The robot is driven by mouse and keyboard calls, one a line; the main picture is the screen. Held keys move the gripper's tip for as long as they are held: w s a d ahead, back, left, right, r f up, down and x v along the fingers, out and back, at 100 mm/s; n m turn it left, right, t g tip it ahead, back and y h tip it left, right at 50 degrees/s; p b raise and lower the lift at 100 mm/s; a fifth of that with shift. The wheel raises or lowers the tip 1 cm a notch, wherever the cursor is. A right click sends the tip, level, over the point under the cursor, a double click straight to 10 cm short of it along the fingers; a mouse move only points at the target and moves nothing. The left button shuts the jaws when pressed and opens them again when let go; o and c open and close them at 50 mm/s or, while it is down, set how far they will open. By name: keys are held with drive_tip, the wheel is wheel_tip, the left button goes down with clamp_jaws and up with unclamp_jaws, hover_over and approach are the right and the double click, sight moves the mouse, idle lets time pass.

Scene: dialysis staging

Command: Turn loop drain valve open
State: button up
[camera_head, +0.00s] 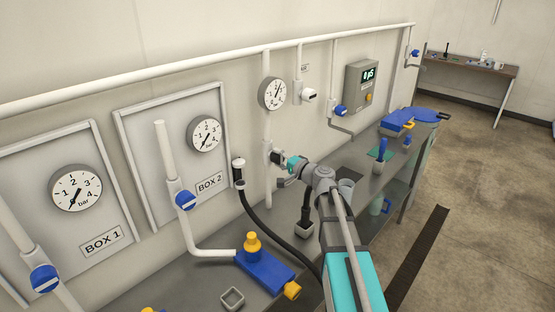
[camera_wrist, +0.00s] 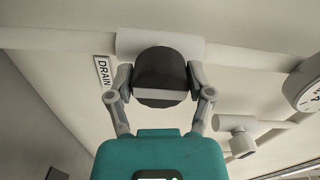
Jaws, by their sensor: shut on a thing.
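The loop drain valve shows in the wrist view as a dark rounded knob (camera_wrist: 160,72) on a white pipe fitting (camera_wrist: 160,44). A sign reading DRAIN (camera_wrist: 104,72) is fixed to the wall just left of it. My gripper (camera_wrist: 161,92) has one finger on each side of the knob and is shut on it. In the head view my gripper (camera_head: 281,165) is at the vertical white pipe (camera_head: 267,125) below a round gauge. The knob is mostly hidden there, and I cannot tell how far it is turned.
A gauge (camera_head: 272,93) hangs above my gripper, and a white tap (camera_head: 309,95) is to its right. A black hose (camera_head: 262,226) runs below my arm. The steel bench (camera_head: 205,272) holds a blue-and-yellow device (camera_head: 265,271) and a small square cup (camera_head: 232,298). Open floor lies right.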

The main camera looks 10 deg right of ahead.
drive_tip(key=shift+s+a+f, duration=0.1)
drive_tip(key=o, duration=1)
drive_tip(key=shift+o, duration=0.6)
drive_tip(key=v, duration=1.2)
